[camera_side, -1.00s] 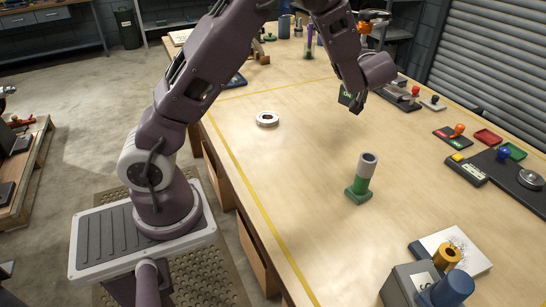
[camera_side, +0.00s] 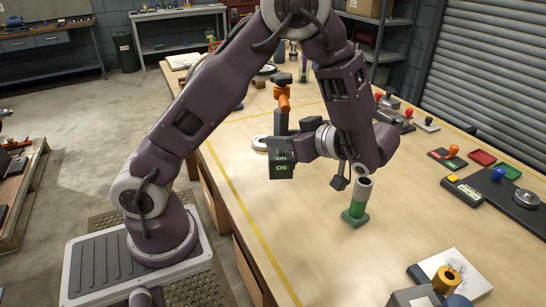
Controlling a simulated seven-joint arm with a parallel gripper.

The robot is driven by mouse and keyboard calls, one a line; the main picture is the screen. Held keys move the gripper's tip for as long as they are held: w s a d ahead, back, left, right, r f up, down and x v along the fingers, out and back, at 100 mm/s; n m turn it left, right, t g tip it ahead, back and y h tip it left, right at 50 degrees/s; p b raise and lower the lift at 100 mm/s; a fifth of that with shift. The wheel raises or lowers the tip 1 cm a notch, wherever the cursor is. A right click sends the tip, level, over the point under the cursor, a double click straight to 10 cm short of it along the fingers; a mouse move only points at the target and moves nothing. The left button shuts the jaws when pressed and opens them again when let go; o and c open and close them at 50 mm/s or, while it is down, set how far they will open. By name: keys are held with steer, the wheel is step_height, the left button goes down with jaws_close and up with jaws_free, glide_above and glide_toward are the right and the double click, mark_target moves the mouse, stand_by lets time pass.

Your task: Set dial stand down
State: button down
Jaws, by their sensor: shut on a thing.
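The dial stand (camera_side: 281,166) has a dark block base marked ON, a dark upright post and an orange joint (camera_side: 283,103). A round dial-like part shows near its top, partly hidden by my arm. My gripper (camera_side: 302,143) is shut on the stand, reaching it from the right; its fingertips are hard to make out. The stand is upright, left of my wrist. I cannot tell whether its base touches the wooden bench (camera_side: 300,220).
A pale ring (camera_side: 262,142) lies just behind the stand, partly hidden. A green and grey cylinder on a green foot (camera_side: 356,205) stands right and nearer. Knobs and trays line the right edge. Bench to the left front is clear.

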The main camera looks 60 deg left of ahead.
mark_target(281, 164)
step_height(281, 164, down, 7)
steer(key=shift+r, duration=0.1)
stand_by(0.4)
steer(key=c, duration=1.2)
jaws_free()
steer(key=shift+f, duration=0.25)
steer(key=shift+w+r, duration=0.1)
